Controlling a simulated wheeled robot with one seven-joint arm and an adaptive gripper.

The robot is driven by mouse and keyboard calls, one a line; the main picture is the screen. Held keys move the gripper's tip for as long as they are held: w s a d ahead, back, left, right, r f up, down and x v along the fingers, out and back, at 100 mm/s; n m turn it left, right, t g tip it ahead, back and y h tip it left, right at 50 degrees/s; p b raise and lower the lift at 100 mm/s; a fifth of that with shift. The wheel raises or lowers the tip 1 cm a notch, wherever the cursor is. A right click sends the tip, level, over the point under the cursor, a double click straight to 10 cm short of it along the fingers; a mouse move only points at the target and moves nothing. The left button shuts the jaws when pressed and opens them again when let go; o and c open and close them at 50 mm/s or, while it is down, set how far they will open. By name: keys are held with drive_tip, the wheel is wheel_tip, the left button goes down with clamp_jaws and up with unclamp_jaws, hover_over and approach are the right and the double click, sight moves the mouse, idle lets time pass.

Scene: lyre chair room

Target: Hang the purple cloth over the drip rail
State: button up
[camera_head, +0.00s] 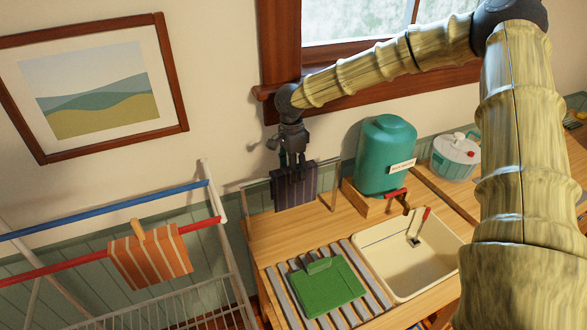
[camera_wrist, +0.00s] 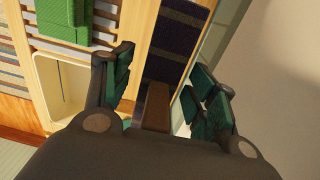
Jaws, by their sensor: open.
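The purple cloth (camera_head: 296,189) is dark with thin stripes. It hangs from the thin drip rail (camera_head: 327,162) at the back of the wooden counter. My gripper (camera_head: 292,174) is open, at the top of the cloth, with its fingers pointing down. In the wrist view, the cloth (camera_wrist: 178,42) lies beyond my spread gripper (camera_wrist: 160,66). A brown block (camera_wrist: 157,104) shows between the fingers; I cannot tell what it is. The fingers hide the cloth's upper edge in the head view, and its back side is hidden.
A teal water tank (camera_head: 386,150) stands right of the rail, by a cream sink (camera_head: 410,262). An orange striped cloth (camera_head: 150,258) hangs at left on a drying rack (camera_head: 222,195). A window sill (camera_head: 375,98) is above.

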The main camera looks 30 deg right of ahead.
drive_tip(key=r, duration=1.2)
drive_tip(key=shift+w, duration=0.25)
drive_tip(key=shift+d, duration=0.1)
